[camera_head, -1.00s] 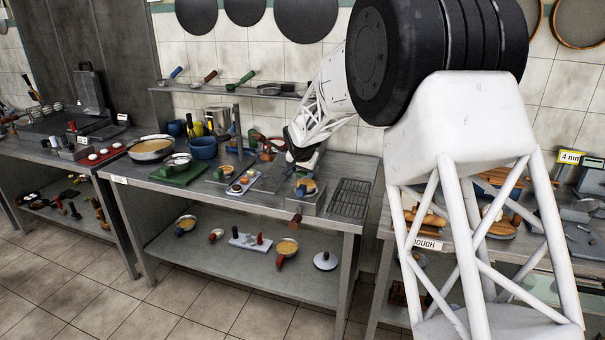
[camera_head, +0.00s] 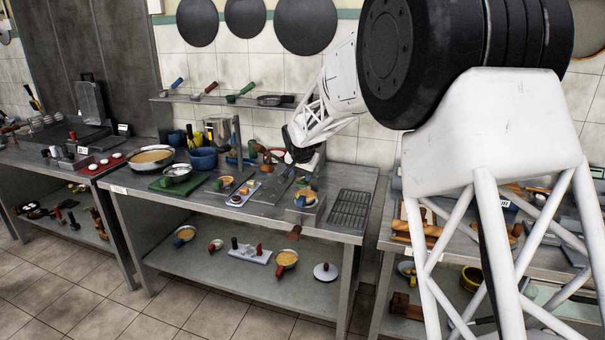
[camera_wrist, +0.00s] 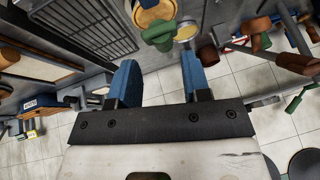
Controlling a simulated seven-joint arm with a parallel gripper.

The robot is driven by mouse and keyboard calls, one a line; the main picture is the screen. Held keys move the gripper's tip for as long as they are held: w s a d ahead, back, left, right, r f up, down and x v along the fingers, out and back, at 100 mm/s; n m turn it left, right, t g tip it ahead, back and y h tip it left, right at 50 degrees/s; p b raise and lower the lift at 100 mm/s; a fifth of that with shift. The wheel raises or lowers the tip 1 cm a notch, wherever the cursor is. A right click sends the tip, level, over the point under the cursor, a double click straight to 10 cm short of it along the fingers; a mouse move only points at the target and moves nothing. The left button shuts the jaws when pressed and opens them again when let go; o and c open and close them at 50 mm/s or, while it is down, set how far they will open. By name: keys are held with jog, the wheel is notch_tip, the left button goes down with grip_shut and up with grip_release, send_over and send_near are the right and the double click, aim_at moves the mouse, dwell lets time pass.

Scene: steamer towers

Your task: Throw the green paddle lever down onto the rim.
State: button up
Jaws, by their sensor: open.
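The green paddle lever (camera_wrist: 158,32) shows in the wrist view beside a round tan-filled cup (camera_wrist: 153,12), above and beyond my fingertips. My gripper (camera_wrist: 160,76) is open, with one blue finger on each side and nothing between them. The lever lies in line with the gap, apart from the fingers. In the head view the cup (camera_head: 306,198) sits on a small grey stand near the table's right end. My gripper (camera_head: 302,158) is just above and behind it there. The lever is too small in that view to tell its tilt.
A dark wire rack (camera_head: 350,208) lies right of the stand. A grey tray with small items (camera_head: 243,193), a green board (camera_head: 168,184) and a blue pot (camera_head: 203,158) stand to the left. A brown-handled part (camera_wrist: 207,54) is near the right finger in the wrist view.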

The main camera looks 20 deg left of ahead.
jog(key=shift+w+r, duration=0.35)
jog(key=shift+r, duration=0.2)
jog(key=c, duration=0.5)
jog(key=w+r+g, duration=0.1)
jog(key=r, duration=0.2)
jog(key=w+r+g, duration=0.1)
jog(key=r, duration=0.3)
jog(key=w+d+r+n+g, duration=0.1)
jog(key=r, duration=0.2)
jog(key=shift+r+h, duration=0.2)
jog(key=shift+h, duration=0.2)
grip_shut()
